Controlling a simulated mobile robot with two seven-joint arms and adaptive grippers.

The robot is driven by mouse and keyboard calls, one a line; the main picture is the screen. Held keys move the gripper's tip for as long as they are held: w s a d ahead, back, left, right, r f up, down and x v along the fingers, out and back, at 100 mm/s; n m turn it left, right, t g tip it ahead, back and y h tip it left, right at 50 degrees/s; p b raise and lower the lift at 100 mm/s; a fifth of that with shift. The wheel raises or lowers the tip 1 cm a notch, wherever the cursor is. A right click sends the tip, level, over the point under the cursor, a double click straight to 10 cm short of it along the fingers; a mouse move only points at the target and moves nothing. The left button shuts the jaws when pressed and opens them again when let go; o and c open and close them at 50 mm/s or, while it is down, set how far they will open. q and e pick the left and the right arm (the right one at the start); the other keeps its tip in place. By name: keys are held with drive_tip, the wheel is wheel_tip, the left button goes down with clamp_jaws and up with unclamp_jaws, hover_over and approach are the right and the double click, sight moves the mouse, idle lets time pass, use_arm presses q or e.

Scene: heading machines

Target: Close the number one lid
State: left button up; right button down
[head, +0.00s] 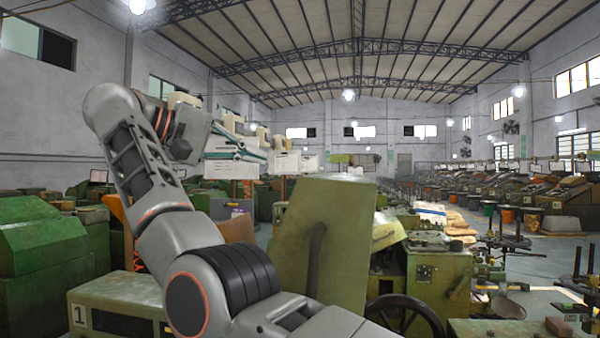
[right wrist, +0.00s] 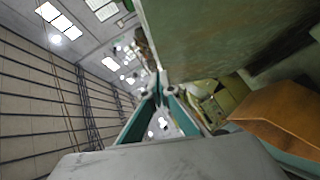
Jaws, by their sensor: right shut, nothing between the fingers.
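The number one machine (head: 125,300) is a worn green box with a "1" plate on its front, at the lower left of the head view. A flat green lid (head: 325,240) stands open, nearly upright, right of centre, with a dark curved handle on its face. The lid's green panel also fills the upper right of the right wrist view (right wrist: 230,40). My right gripper (head: 262,156) is above and left of the lid's top edge, teal fingers together and empty. Its fingers converge in the right wrist view (right wrist: 158,88), apparently beside the lid. My left gripper is not in view.
A green machine body (head: 440,275) with a black handwheel (head: 405,315) stands right of the lid. Another green machine (head: 45,245) is at the far left. An orange-brown panel (right wrist: 285,115) is close in the right wrist view. Open floor shows at right.

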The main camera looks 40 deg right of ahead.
drive_tip(key=s+d+f, duration=0.1)
drive_tip(key=d, duration=0.2)
drive_tip(key=s+d+f, duration=0.1)
drive_tip(key=d, duration=0.2)
drive_tip(key=s+d+f, duration=0.1)
drive_tip(key=d, duration=0.2)
drive_tip(key=shift+s+d+f, duration=0.15)
drive_tip(key=shift+s+d, duration=0.05)
drive_tip(key=shift+d, duration=0.1)
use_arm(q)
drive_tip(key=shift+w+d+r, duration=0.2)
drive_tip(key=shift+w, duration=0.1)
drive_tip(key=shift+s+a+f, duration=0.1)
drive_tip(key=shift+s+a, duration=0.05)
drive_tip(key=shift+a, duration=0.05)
use_arm(e)
drive_tip(key=shift+s, duration=0.1)
